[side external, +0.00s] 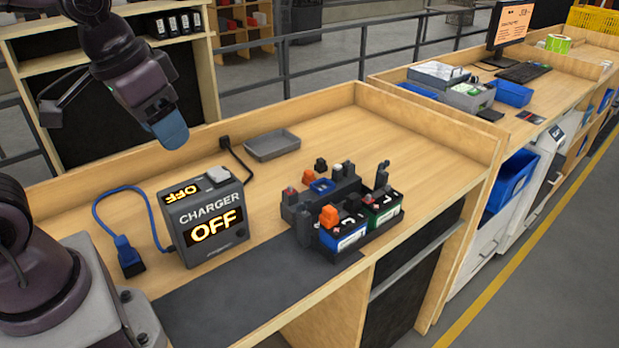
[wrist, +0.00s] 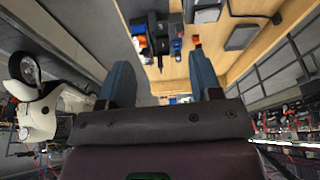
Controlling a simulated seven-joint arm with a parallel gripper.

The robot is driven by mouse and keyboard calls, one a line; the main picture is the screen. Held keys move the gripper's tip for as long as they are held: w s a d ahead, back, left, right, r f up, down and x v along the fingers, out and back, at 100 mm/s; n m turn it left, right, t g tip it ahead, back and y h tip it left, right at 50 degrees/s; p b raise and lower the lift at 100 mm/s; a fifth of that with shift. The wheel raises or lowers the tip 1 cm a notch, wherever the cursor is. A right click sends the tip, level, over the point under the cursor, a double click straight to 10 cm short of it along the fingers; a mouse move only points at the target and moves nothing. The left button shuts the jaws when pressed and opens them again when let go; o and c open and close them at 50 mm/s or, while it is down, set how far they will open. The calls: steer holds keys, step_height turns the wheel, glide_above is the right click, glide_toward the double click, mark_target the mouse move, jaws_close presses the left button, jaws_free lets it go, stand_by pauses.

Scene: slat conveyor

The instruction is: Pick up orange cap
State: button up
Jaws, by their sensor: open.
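One orange cap (side external: 309,177) stands at the back of the battery group on the wooden bench. Another orange cap (side external: 329,216) sits on top of the front blue-labelled battery (side external: 343,235). Small orange patches also show in the wrist view, one beside the dark batteries (wrist: 138,27) and one on bare wood (wrist: 197,41). My gripper (side external: 171,130) is in the air above and behind the charger, left of and well apart from both caps. In the wrist view its two blue fingers (wrist: 162,78) stand wide apart with nothing between them.
The grey charger (side external: 208,222) reads OFF and has a blue cable and plug (side external: 128,257) beside it. A green-labelled battery (side external: 383,212) is in the dark holder. A black cap (side external: 321,164) and an empty grey tray (side external: 272,144) lie behind. The bench's right part is clear.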

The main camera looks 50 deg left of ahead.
steer(key=w+a+f+g, duration=0.1)
steer(key=w+a+f, duration=0.25)
steer(key=w, duration=0.35)
steer(key=w+a+f+g, duration=0.1)
steer(key=w+a+f, duration=0.1)
steer(key=w+f, duration=0.3)
steer(key=t, duration=0.3)
glide_toward(308, 172)
steer(key=shift+m, duration=0.3)
steer(key=x, duration=0.4)
steer(key=shift+f, duration=0.3)
steer(key=shift+x, duration=2.95)
steer(key=shift+w, duration=0.15)
steer(key=c, duration=1)
